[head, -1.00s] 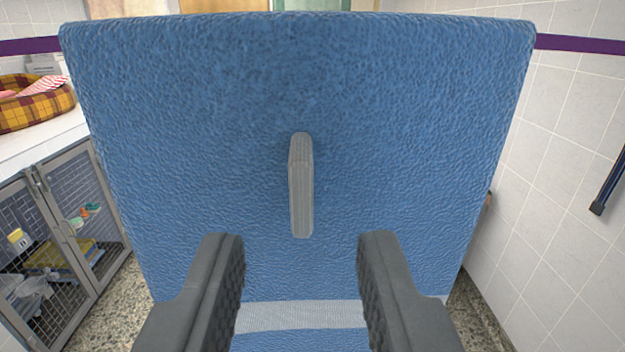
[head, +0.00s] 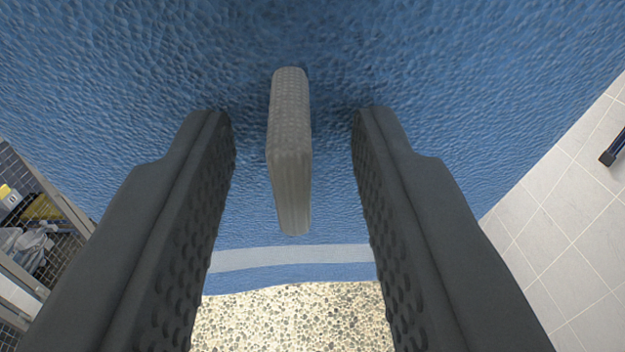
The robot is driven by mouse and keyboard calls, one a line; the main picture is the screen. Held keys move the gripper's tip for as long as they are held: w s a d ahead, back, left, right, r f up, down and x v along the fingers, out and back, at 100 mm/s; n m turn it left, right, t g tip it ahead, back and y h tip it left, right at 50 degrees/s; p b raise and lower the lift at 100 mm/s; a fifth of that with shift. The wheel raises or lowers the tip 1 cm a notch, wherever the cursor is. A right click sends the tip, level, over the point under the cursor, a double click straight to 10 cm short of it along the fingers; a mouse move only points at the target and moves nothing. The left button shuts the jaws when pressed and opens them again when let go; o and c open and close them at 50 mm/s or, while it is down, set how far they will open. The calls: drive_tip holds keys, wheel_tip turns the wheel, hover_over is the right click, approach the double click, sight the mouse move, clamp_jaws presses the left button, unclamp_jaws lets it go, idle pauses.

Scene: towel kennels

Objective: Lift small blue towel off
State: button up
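The blue towel (head: 480,70) hangs as a broad textured sheet that fills most of the view, with a pale grey stripe (head: 290,256) near its bottom edge. A grey tab (head: 290,150) stands out from its face toward me. My gripper (head: 292,115) is open, with one dark finger on each side of the tab. Gaps show between the tab and both fingers, so neither finger touches it. Whatever holds the towel up is out of view.
Speckled floor (head: 290,320) shows below the towel. A wire-fronted kennel (head: 50,240) with things inside is at the left edge. A tiled wall (head: 570,240) is at the right, with a dark bar (head: 612,150) on it.

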clamp_jaws()
drive_tip(key=shift+r, duration=0.1)
wheel_tip(320, 180, up, 12)
drive_tip(key=shift+s, duration=0.15)
idle(1.1)
drive_tip(key=s, duration=1.2)
drive_tip(key=shift+s+f, duration=0.35)
idle(0.4)
idle(0.4)
